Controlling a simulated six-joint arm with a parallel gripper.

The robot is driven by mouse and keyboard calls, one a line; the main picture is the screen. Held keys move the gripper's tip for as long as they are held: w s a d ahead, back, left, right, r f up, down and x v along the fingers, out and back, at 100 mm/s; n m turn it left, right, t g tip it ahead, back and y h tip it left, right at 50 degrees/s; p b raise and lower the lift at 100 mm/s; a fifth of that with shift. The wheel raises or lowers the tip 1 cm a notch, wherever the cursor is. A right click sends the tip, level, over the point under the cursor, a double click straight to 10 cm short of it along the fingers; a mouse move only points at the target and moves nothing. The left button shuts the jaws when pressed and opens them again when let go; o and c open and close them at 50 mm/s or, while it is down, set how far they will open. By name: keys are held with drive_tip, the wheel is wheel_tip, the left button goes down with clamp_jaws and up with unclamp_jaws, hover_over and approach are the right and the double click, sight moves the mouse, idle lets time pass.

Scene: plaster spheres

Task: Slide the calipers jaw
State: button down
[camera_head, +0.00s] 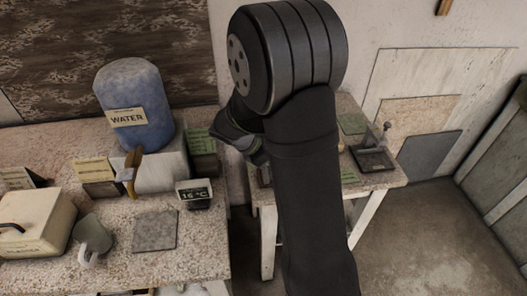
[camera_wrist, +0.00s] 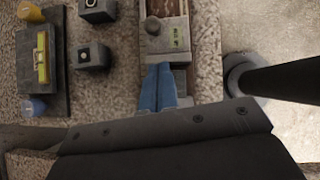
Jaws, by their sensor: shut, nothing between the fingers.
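In the wrist view the calipers seem to be the long wooden-sided track (camera_wrist: 207,50) with a grey sliding block (camera_wrist: 163,35). The block has a round knob and a small green display on top. My gripper (camera_wrist: 158,72) is shut and empty, its blue fingers together at the near edge of the block, over the track. I cannot tell whether the fingertips touch the block. In the head view my arm covers the fingertips and the calipers, above the right-hand table (camera_head: 385,180).
In the wrist view, two grey blocks (camera_wrist: 91,55) and a dark board (camera_wrist: 42,75) lie left; a dark post (camera_wrist: 285,75) stands right. In the head view, the left table (camera_head: 215,262) holds a blue water barrel (camera_head: 135,95), a mug (camera_head: 93,232) and a small display (camera_head: 194,192).

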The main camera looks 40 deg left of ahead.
drive_tip(key=shift+w+d+f, duration=0.15)
drive_tip(key=shift+w+d, duration=0.4)
drive_tip(key=shift+w, duration=0.2)
drive_tip(key=shift+w+d+f, duration=0.1)
drive_tip(key=shift+w+d, duration=0.45)
drive_tip(key=shift+w, duration=0.2)
drive_tip(key=shift+w+d, duration=0.55)
drive_tip(key=shift+w, duration=0.05)
